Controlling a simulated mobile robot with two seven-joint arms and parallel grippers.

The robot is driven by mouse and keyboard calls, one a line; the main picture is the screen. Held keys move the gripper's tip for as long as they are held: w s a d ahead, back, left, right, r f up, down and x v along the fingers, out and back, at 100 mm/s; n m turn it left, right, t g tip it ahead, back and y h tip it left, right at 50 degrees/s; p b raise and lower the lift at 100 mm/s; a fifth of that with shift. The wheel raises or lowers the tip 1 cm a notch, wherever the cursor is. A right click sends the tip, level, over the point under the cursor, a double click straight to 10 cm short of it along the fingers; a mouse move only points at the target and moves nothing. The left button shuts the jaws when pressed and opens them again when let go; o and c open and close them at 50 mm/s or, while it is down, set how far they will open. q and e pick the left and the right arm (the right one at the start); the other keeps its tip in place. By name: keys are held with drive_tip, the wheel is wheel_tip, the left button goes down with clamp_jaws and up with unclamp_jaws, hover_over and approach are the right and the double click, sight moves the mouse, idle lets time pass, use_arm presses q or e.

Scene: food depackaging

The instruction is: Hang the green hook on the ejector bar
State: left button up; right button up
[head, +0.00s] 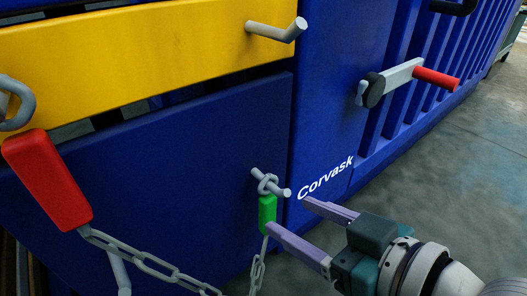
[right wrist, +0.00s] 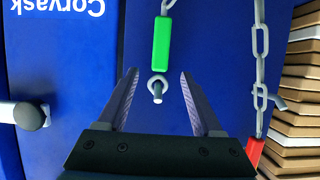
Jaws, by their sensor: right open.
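The green hook (head: 267,212) hangs upright on the blue panel in the head view, with its grey ring around a short grey bar (head: 284,192). Its lower end joins a grey chain. In the right wrist view the green hook (right wrist: 161,42) shows with its ring around the bar's end (right wrist: 157,94). My right gripper (head: 288,213) is open and empty, its purple fingers pointing at the hook from the lower right. In the right wrist view the fingers (right wrist: 159,74) stand on either side of the ring, apart from it. My left gripper is not in view.
A red handle (head: 47,180) with a grey ring hangs at the left, with a chain (head: 140,258) running from it. A yellow beam (head: 130,50) carries another grey bar (head: 277,30). A red-ended lever (head: 437,79) sticks out at the right. Floor on the right is clear.

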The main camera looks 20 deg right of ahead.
sight(272, 207)
drive_tip(key=b+x, duration=0.3)
drive_tip(key=x, duration=0.3)
drive_tip(key=shift+w+f, duration=0.15)
drive_tip(key=shift+f, duration=0.05)
drive_tip(key=shift+w+a+f+b, duration=0.1)
drive_tip(key=shift+w+a+b, duration=0.15)
drive_tip(key=shift+w+b, duration=0.25)
clamp_jaws()
